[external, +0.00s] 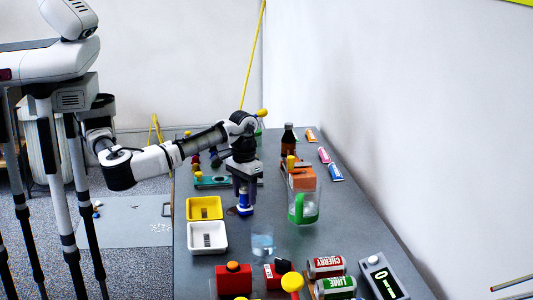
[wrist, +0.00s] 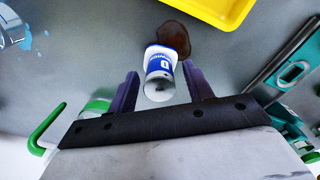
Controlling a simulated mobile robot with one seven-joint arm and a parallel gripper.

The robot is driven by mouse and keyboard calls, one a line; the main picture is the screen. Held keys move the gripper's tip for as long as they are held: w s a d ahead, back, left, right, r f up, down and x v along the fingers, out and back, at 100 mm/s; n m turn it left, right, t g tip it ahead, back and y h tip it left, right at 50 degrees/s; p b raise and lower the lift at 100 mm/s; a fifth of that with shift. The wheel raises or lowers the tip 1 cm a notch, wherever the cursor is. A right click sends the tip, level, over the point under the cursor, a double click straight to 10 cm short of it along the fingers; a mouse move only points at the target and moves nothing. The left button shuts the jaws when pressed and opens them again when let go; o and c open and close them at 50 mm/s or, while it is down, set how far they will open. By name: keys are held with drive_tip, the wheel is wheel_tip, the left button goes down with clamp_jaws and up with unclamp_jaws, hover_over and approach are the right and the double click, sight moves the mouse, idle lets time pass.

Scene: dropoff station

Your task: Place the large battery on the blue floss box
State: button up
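The large battery (wrist: 158,86), a blue, white and silver cylinder marked "D", is between my gripper's two purple fingers (wrist: 161,86) in the wrist view. A gap shows on each side of it, so the fingers are open around it. It stands roughly upright, its near end toward the wrist camera. Beyond it is a small blue and white piece that looks like the floss box (wrist: 172,37), mostly covered by the battery. In the external view my gripper (external: 245,197) points down over the table, with the blue floss box (external: 245,211) low below it.
A brown spill (wrist: 203,42) lies beside the stack. A yellow tray (external: 204,200) and white tray (external: 193,240) are to the left. Cans (external: 326,267) crowd the near end.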

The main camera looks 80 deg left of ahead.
sight(244, 187)
drive_tip(key=shift+r, duration=0.15)
wheel_tip(244, 187, up, 12)
drive_tip(key=b, duration=0.1)
idle(0.4)
idle(0.3)
